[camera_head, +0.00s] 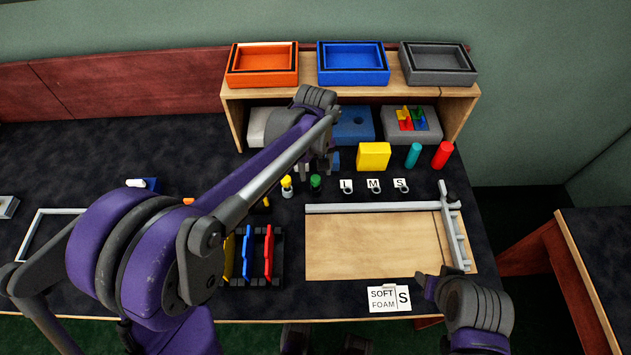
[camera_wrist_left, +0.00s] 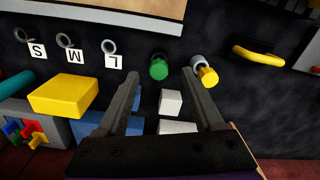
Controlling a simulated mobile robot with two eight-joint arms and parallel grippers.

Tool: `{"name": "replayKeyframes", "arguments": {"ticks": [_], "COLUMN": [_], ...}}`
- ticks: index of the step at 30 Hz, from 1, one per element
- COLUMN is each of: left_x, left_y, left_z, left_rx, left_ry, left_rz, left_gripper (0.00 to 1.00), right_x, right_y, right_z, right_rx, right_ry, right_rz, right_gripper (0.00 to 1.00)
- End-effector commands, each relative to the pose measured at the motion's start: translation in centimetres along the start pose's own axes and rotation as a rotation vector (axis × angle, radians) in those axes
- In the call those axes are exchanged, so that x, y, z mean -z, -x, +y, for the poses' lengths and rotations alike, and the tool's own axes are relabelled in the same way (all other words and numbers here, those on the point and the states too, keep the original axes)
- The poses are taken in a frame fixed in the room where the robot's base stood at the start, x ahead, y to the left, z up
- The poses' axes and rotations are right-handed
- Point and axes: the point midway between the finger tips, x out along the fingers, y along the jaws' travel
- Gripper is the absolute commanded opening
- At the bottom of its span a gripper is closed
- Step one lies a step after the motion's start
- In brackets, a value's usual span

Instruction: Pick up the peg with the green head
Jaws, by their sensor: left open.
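The peg with the green head (camera_head: 316,182) stands on the dark table in front of the shelf; in the left wrist view its green head (camera_wrist_left: 159,68) shows just beyond the fingertips. A peg with a yellow head (camera_head: 287,185) stands close to its left, and also shows in the wrist view (camera_wrist_left: 207,77). My left gripper (camera_wrist_left: 161,82) is open and empty, its two fingertips on either side of the green head in that picture. Whether they are level with it I cannot tell. My right gripper (camera_head: 428,287) is low at the right, its jaw state unclear.
A yellow block (camera_head: 373,156), a teal cylinder (camera_head: 413,155) and a red cylinder (camera_head: 442,155) stand right of the pegs. Rings with L, M and S labels (camera_head: 373,184) lie nearby. A wooden board (camera_head: 370,248) lies in front; a shelf (camera_head: 462,112) stands behind.

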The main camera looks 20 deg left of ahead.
Motion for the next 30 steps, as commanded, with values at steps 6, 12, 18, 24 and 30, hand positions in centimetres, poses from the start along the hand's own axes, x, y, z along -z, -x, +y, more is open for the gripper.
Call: {"name": "replayKeyframes", "arguments": {"ticks": [6,12,18,24,30], "left_x": [0.5,0.6,0.6,0.6,0.6], "left_y": [-2.4,-5.0,-5.4,-5.4,-5.4], "left_z": [0.2,0.3,0.3,0.3,0.3], "left_rx": [0.0,0.0,-0.001,0.0,0.0], "left_ry": [0.0,0.0,0.0,0.0,0.0], "left_rz": [0.0,0.0,0.001,0.001,0.001], "left_gripper": [0.69,0.69,0.69,0.51,0.15], "right_x": [0.0,-0.1,-0.1,-0.1,-0.1], "right_y": [-0.1,-0.2,-0.2,-0.2,-0.2], "right_z": [0.0,0.0,0.0,0.0,0.0], "right_rx": [0.0,0.0,0.0,0.0,0.0], "right_ry": [0.0,0.0,0.0,0.0,0.0], "right_rz": [0.0,-0.001,-0.001,-0.001,-0.001], "right_gripper": [0.5,0.5,0.5,0.5,0.5]}}
